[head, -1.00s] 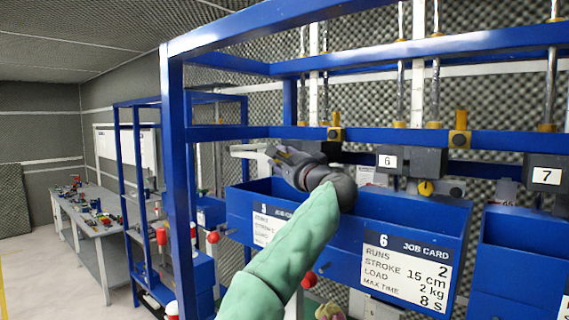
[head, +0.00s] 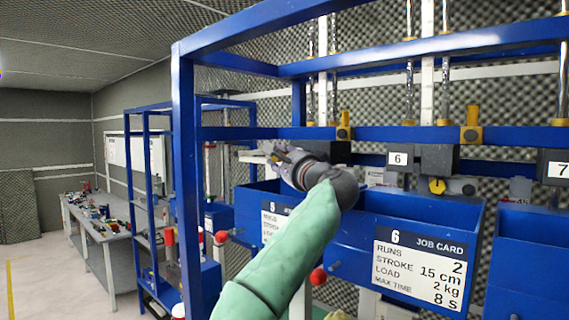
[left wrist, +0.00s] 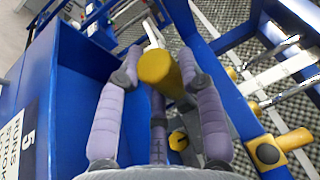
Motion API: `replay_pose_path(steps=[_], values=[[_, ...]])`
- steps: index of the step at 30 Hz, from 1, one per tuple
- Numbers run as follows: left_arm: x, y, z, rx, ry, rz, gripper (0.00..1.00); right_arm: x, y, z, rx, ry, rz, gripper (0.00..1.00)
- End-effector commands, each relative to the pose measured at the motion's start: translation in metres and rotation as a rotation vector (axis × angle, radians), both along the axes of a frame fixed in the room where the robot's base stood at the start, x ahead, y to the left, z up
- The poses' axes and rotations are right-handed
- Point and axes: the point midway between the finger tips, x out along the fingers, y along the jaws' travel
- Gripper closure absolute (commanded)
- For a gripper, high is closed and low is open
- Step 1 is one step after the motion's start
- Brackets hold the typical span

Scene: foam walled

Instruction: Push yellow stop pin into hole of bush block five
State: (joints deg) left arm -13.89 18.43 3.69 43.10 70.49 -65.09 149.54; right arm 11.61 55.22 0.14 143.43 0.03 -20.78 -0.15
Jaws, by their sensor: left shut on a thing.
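My left gripper (head: 279,154) reaches over the blue bin with card 5, in front of the rack's crossbar. In the left wrist view, its purple fingers (left wrist: 160,62) are closed around the yellow stop pin (left wrist: 158,70), whose round end faces the camera. In the head view the pin is mostly hidden by the hand. The dark block above bin 5, bush block five (head: 318,140), is partly covered by my wrist. In the left wrist view a grey block with a yellow hexagonal part (left wrist: 178,140) lies beyond the fingers. I cannot tell whether the pin touches a hole. My right gripper is not in view.
Bin 5 (left wrist: 78,85) has a tall blue wall beside the hand. Block 6 (head: 437,160) has a yellow round part at its front. A yellow fitting (left wrist: 268,152) sits on the blue crossbar. A blue post (head: 183,190) stands left of the arm.

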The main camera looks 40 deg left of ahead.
Motion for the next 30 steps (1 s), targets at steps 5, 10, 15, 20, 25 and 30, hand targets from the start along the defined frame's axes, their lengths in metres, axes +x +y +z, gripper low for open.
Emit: replay_pose_path(steps=[5, 10, 15, 20, 25, 30], values=[[-0.007, 0.000, 0.000, 0.000, -0.002, 0.000, 1.00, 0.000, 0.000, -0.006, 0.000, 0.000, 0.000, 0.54], [-0.013, 0.001, 0.000, 0.000, -0.003, -0.001, 1.00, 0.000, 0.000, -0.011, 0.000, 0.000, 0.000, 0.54], [-0.018, 0.001, 0.000, -0.001, -0.002, 0.000, 1.00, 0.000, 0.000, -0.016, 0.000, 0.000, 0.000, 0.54], [-0.024, 0.002, 0.000, -0.001, -0.002, 0.000, 1.00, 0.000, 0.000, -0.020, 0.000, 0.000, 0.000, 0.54], [-0.026, 0.002, 0.000, -0.001, -0.002, 0.000, 1.00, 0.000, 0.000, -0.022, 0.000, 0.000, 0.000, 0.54], [-0.026, 0.002, 0.001, -0.001, -0.002, 0.000, 1.00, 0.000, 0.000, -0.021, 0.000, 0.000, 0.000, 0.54]])
